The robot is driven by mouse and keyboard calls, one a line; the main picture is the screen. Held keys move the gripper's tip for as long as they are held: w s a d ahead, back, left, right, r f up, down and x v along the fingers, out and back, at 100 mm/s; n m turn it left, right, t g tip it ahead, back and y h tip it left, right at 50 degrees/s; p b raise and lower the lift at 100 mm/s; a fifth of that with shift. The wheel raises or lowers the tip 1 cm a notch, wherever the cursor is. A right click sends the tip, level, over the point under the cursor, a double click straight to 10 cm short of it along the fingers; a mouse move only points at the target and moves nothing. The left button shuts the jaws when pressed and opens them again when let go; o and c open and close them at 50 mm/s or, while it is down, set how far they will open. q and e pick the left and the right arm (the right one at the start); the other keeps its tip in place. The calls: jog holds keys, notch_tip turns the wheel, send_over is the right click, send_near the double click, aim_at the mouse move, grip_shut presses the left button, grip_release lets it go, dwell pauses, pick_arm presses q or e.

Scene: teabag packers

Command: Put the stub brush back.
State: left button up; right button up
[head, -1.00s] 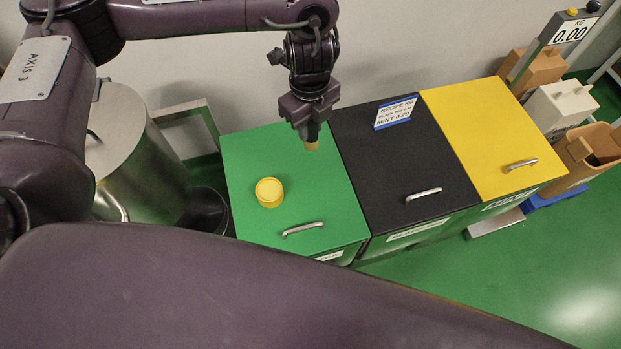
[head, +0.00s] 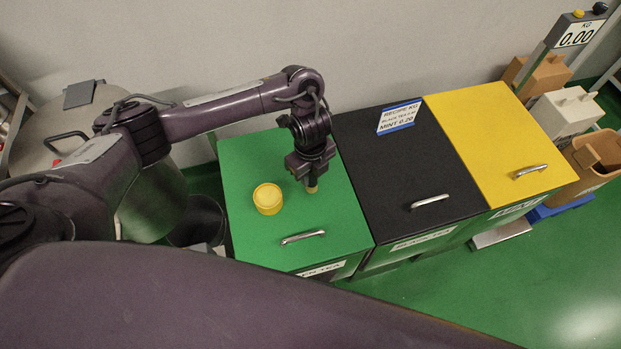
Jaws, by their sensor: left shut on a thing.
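My left gripper (head: 311,176) points down over the right part of the green bin lid (head: 250,160). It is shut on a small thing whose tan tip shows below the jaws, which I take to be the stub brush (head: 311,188). Most of the brush is hidden by the jaws. I cannot tell whether its tip touches the lid. A round yellow pot (head: 268,198) stands on the same lid, to the left of the gripper and apart from it. My right gripper is not in view.
A black-lidded bin (head: 400,165) with a recipe card (head: 399,117) and a yellow-lidded bin (head: 490,135) stand to the right. A scale display (head: 579,35) reads 0.00 at the far right. A steel drum (head: 150,200) stands at the left. The green floor in front is clear.

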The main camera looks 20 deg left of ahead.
pick_arm(q)
jog(key=shift+f, duration=0.95)
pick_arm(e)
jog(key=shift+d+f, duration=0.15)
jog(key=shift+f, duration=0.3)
pick_arm(q)
jog(key=shift+r, duration=0.1)
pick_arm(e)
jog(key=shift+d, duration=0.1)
pick_arm(q)
jog(key=shift+f, duration=0.2)
jog(key=o, duration=1)
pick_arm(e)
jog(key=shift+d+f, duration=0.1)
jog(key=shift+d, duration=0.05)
